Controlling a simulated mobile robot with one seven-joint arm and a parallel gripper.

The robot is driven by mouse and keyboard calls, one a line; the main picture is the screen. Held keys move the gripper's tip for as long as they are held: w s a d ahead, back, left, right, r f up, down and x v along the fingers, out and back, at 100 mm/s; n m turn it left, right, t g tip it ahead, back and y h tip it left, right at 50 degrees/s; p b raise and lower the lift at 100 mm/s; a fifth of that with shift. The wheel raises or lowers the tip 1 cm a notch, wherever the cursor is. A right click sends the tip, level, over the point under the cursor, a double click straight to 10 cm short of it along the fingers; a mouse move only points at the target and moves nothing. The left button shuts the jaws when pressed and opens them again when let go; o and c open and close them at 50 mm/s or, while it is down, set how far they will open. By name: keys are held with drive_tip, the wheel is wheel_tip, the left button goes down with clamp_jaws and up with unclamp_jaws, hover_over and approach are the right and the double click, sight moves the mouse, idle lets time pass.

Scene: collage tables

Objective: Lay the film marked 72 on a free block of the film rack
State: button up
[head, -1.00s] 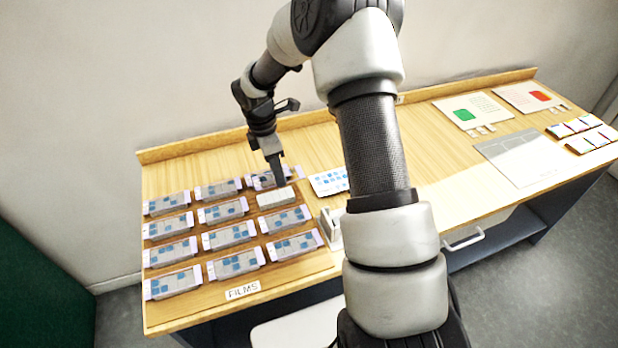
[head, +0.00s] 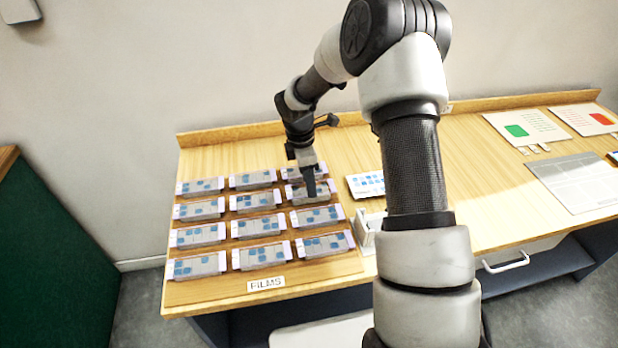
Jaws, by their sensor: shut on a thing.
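The film rack (head: 277,270) is a wooden board at the left of the table with several grey blocks in three columns. Blue-patterned films with pale lilac end tabs lie on the blocks. My gripper (head: 311,192) points down at the right column, second row from the back. It is shut on a film (head: 325,188), which is at that block, on it or just above it; I cannot tell which. The fingers hide part of this film. No number on any film can be read.
A white card with blue shapes (head: 366,185) lies right of the rack, with a small white holder (head: 366,236) in front. A FILMS label (head: 266,283) marks the rack's front. Sheets with a green patch (head: 516,130) and a red patch (head: 601,118) lie far right.

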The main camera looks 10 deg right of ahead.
drive_tip(key=shift+f, duration=0.35)
drive_tip(key=o, duration=1.1)
drive_tip(key=shift+r, duration=0.15)
wheel_tip(320, 180, up, 17)
drive_tip(key=a+p, duration=0.1)
drive_tip(key=a, duration=0.1)
drive_tip(key=shift+r, duration=0.15)
